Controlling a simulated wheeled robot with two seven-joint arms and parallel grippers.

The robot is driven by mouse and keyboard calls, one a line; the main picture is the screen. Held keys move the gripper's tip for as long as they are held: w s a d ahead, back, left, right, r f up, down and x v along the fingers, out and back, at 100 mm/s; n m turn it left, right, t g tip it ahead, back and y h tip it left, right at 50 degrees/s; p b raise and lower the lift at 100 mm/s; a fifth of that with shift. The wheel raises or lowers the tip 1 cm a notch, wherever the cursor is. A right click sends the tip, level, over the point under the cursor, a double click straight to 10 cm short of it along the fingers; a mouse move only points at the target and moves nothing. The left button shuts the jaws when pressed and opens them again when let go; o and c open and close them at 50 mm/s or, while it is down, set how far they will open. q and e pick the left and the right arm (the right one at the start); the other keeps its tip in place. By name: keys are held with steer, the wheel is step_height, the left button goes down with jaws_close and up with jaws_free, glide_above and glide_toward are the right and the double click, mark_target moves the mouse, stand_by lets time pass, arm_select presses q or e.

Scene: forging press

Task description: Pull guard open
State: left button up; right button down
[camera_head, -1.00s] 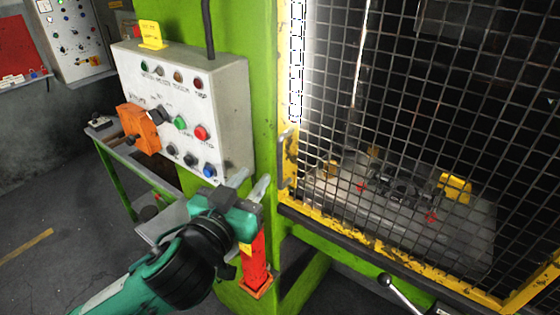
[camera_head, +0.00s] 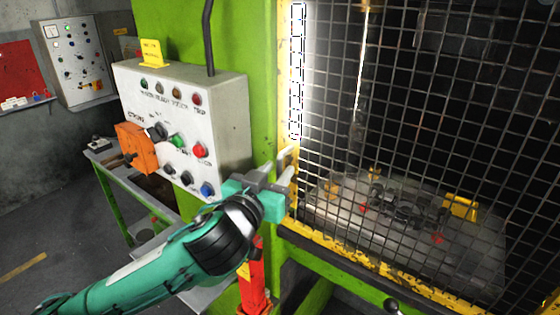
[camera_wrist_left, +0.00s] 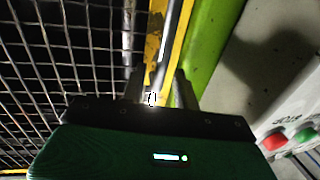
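The guard is a dark wire mesh door (camera_head: 430,100) in a yellow frame (camera_head: 350,251), closed across the press opening. My right gripper is not in view.
A grey control box (camera_head: 185,125) with buttons and an orange switch unit (camera_head: 137,148) stands close to the left of my gripper. The green press column (camera_head: 245,50) is behind it. A red post (camera_head: 252,280) is below. Dies lie on the bed (camera_head: 345,215) behind the mesh.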

arm_select(q)
steer(key=shift+x, duration=1.15)
jaws_close()
